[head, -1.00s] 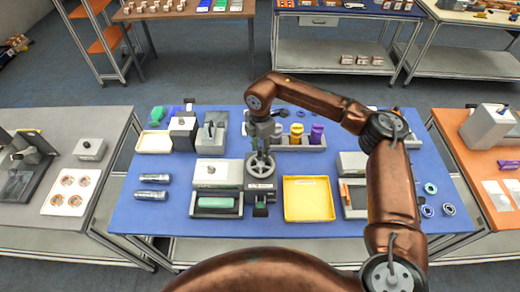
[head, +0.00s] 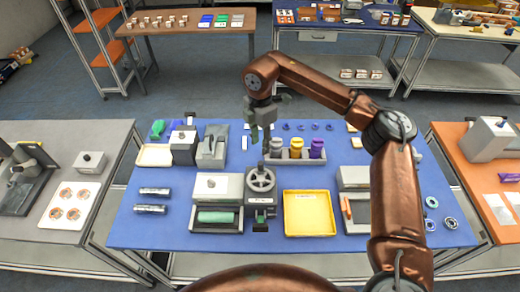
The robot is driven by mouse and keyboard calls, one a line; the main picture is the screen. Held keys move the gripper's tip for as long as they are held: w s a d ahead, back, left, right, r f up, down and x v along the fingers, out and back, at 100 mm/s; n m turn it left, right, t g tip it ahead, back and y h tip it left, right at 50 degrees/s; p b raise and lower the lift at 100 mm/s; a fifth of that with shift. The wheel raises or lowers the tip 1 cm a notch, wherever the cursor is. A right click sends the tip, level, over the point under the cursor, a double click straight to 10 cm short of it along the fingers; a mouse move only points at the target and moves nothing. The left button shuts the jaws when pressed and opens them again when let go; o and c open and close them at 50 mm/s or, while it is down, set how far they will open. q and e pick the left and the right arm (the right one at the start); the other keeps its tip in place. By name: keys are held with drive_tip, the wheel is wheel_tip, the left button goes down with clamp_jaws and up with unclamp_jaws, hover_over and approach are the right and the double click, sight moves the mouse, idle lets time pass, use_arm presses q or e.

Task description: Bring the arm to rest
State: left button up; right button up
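My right arm reaches over the blue table (head: 180,232) from the right in the head view. My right gripper (head: 261,138) hangs down above the table, between a grey block fixture and the row of coloured canisters. Its fingers are small and dark, and nothing shows between them; they appear slightly apart. It is above and clear of the round grey wheel fixture (head: 261,180). My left gripper is not in view.
A yellow tray (head: 309,233) lies at the front middle. The canister rack (head: 295,157) stands behind it. A white-topped box (head: 218,186) stands beside the wheel fixture. Bare blue surface shows at front left.

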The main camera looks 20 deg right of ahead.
drive_tip(key=shift+r, duration=0.3)
